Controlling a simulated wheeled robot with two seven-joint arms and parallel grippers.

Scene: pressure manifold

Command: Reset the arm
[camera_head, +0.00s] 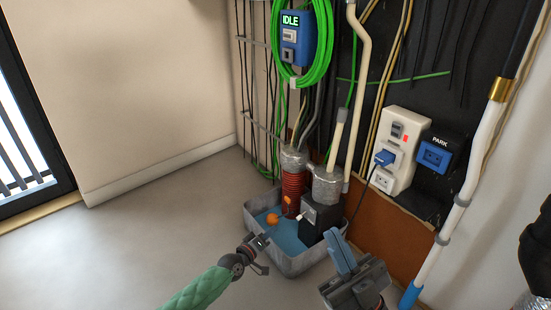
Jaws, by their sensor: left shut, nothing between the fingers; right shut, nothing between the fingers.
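My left gripper (262,241) is at the end of a green-sleeved arm that comes in from the bottom. It is shut and empty, over the front left edge of the grey tub (296,266) as seen here. My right gripper (332,234) has blue-grey fingers shut together with nothing between them. It is in front of the tub's right side, and its fingers point up and left. Neither gripper visibly holds a thing.
The tub holds blue liquid, an orange ball (272,219), a red ribbed cylinder (293,190) and a dark box (318,222). A blue IDLE box (292,52) with green hose hangs above. A blue plug (384,158) sits in a white outlet strip (397,135), beside a PARK socket (434,156). Left floor is clear.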

